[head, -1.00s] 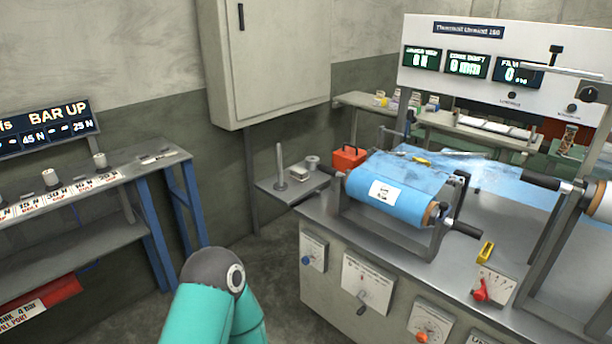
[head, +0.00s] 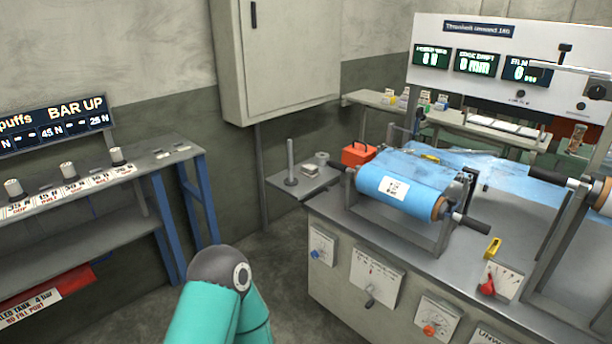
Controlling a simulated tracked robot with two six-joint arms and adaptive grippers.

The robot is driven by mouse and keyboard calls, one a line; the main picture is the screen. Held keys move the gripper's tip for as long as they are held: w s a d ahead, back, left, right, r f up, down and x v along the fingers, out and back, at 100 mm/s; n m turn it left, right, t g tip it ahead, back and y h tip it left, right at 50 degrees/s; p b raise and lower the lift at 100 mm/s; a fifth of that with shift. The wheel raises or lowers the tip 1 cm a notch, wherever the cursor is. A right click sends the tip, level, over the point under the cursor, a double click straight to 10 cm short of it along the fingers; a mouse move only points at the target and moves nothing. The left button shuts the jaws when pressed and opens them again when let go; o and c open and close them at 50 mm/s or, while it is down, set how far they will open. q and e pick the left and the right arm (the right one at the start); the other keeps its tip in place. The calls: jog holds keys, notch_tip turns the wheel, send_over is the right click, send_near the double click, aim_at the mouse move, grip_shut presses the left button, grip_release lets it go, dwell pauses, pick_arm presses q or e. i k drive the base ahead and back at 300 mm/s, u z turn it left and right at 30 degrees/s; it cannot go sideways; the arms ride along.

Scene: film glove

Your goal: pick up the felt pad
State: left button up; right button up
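I cannot pick out a felt pad for certain. A small pale block (head: 311,170) lies on the low side shelf (head: 300,188), beside an upright metal rod (head: 291,163); it is too small to tell what it is. A teal arm link of mine with a dark rounded joint stands at the bottom, left of the machine. Neither of my grippers is in view.
A machine bench carries a blue film roll (head: 405,187) in a metal cradle, a yellow tool (head: 493,248) and a red box (head: 358,153). A left bench (head: 95,190) holds several weights. A wall cabinet (head: 284,55) hangs behind. Floor between the benches is clear.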

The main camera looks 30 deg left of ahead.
aim_at(307, 170)
jog(key=z, duration=0.05)
jog(key=k, duration=0.4)
jog(key=u, duration=0.75)
jog(key=i, duration=1)
jog(key=u, duration=0.95)
jog(key=i, duration=1.95)
jog(key=z, duration=0.55)
